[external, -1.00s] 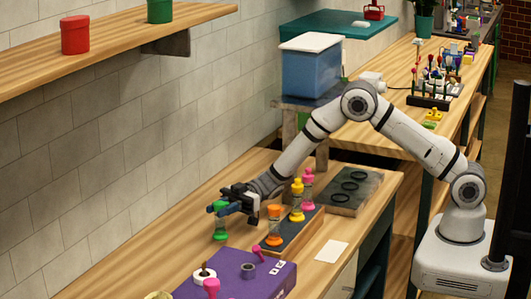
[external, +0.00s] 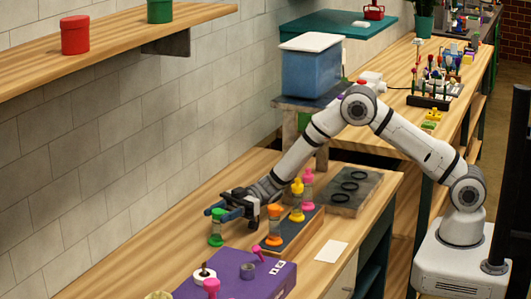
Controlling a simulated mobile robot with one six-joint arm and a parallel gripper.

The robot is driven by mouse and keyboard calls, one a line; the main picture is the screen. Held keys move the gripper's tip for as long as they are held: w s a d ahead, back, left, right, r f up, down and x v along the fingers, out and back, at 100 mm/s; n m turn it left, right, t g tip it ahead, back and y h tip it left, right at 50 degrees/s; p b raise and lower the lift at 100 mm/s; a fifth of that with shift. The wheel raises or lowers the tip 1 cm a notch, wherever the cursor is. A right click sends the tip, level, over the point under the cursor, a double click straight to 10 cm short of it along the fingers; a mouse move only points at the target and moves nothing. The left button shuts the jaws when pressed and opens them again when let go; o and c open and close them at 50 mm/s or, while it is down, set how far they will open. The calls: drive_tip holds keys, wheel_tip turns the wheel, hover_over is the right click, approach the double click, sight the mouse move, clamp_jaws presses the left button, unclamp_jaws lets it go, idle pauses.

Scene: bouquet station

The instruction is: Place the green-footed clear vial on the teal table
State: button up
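The green-footed clear vial (external: 216,239) is upright at the wall side of the wooden bench, with a green cap, a clear middle and a green foot. My gripper (external: 227,213) reaches it from the right, with its dark blue fingers at the vial's upper part. The fingers look shut on it, though their far side is partly hidden. I cannot tell whether the foot touches the bench. The teal table (external: 383,22) is far back by the wall, beyond the blue bin.
Beside my gripper, a dark rack (external: 287,247) holds orange (external: 274,225), yellow (external: 297,200) and pink (external: 308,190) vials. A purple box (external: 250,278) is in front. A blue bin with a white lid (external: 312,70) stands between my arm and the teal table.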

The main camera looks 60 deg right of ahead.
drive_tip(key=shift+o, duration=0.3)
drive_tip(key=shift+r+p, duration=0.45)
wheel_tip(320, 180, up, 7)
drive_tip(key=d+b, duration=0.1)
drive_tip(key=d, duration=0.2)
drive_tip(key=shift+s+r+b, duration=0.2)
drive_tip(key=shift+s+b, duration=0.15)
drive_tip(key=shift+s, duration=0.05)
